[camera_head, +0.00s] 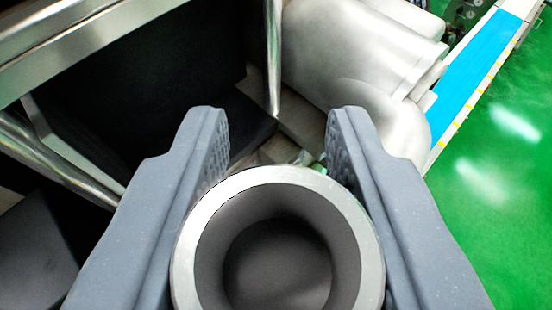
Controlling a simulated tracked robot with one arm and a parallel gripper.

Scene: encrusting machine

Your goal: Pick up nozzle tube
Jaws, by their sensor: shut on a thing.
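The nozzle tube (199,250) is a grey metal ring-ended tube, seen from its open end at the bottom centre of the view. Its round bore faces me, and the rest of its length is hidden below the rim. My gripper (277,135) has one grey finger on each side of the tube. The fingers are shut on the tube, and their tips reach past it toward the machine.
Silver rounded machine housings (355,50) stand at the upper right. A dark recess with metal rails (75,165) is on the left. A blue conveyor belt (480,65) runs at the far right, beside open green floor (500,180).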

